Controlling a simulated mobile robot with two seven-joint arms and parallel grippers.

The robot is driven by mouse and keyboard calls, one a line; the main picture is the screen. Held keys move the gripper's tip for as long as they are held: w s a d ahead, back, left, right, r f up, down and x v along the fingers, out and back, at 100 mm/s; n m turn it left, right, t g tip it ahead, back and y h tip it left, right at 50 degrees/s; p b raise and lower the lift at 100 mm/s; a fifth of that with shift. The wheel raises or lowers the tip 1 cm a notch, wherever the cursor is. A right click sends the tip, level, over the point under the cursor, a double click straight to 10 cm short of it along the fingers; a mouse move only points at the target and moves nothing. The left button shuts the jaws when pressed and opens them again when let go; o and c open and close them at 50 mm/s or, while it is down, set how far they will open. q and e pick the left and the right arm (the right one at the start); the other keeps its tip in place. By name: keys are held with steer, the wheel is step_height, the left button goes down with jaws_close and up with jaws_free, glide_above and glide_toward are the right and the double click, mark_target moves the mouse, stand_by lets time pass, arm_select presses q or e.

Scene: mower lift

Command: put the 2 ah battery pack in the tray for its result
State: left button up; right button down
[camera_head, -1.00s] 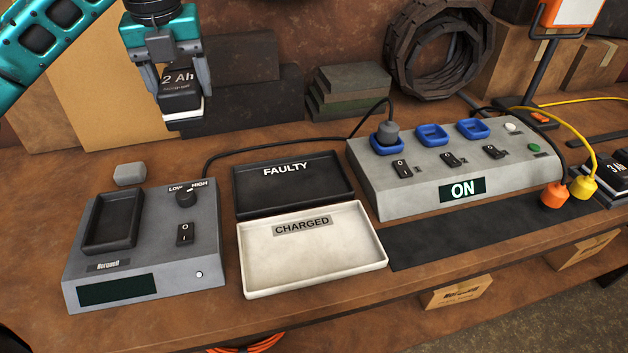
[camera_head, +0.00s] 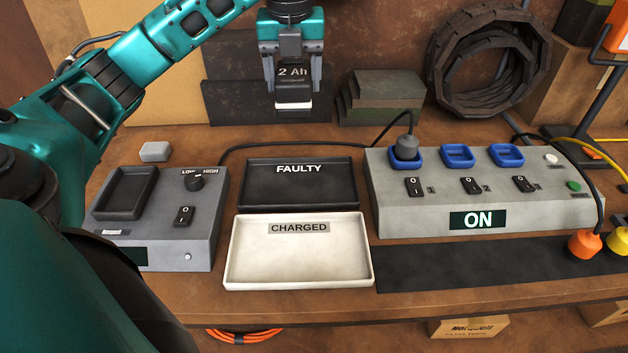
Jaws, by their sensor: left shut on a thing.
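My left gripper (camera_head: 292,88) is shut on the dark 2 Ah battery pack (camera_head: 293,74), which has a light lower edge. It holds the pack upright in the air, above and behind the trays. The black FAULTY tray (camera_head: 290,195) is empty. The white CHARGED tray (camera_head: 298,262) in front of it is also empty. The grey charger (camera_head: 150,240) stands left of the trays with an empty bay (camera_head: 124,190). Its display is dark and partly hidden by my left arm. My right gripper is not in view.
A grey power box (camera_head: 480,195) with an ON display, blue sockets and switches stands right of the trays. A plug (camera_head: 405,146) sits in its left socket. Orange (camera_head: 584,243) and yellow plugs lie at the right. A small grey block (camera_head: 154,151) is behind the charger.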

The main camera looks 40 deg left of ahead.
arm_select(q)
steer(key=shift+f, duration=0.2)
step_height(320, 180, down, 20)
steer(key=shift+r, duration=0.2)
stand_by(0.3)
steer(key=shift+f, duration=0.15)
steer(key=o, duration=1.4)
steer(key=r, duration=0.4)
steer(key=s+r, duration=0.1)
steer(key=r, duration=0.3)
steer(key=d+r, duration=0.1)
steer(key=r, duration=0.3)
steer(key=shift+s+d+r, duration=0.1)
steer(key=shift+s, duration=0.1)
